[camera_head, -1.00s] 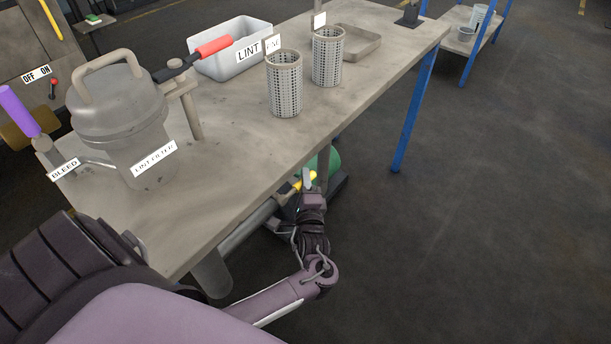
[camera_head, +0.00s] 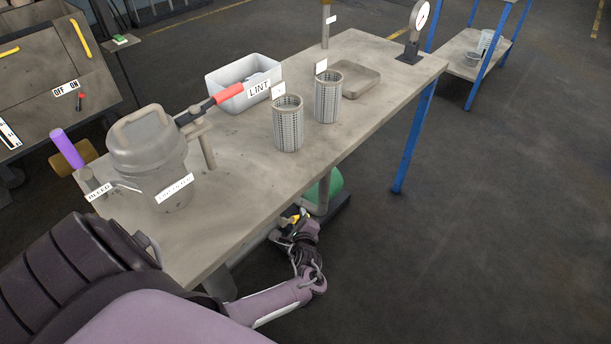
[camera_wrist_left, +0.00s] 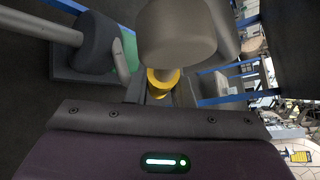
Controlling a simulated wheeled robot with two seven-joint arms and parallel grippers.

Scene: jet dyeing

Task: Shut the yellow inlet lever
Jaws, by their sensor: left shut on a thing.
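The yellow inlet lever (camera_head: 296,217) is a small patch of yellow below the front edge of the workbench, mostly hidden by my left gripper (camera_head: 300,222). In the left wrist view, a yellow part (camera_wrist_left: 160,84) shows just beyond the gripper body, partly behind a grey-beige rounded pipe piece (camera_wrist_left: 177,32). My left gripper is shut on the yellow lever; its fingertips are hard to make out. My right gripper is in neither view.
The workbench (camera_head: 235,215) stands above my left gripper and carries the lint filter (camera_head: 150,160), perforated baskets (camera_head: 288,128) and a white lint bin (camera_head: 225,95). A green rounded unit (camera_head: 330,187) sits under it. Open floor (camera_head: 460,240) lies to the right.

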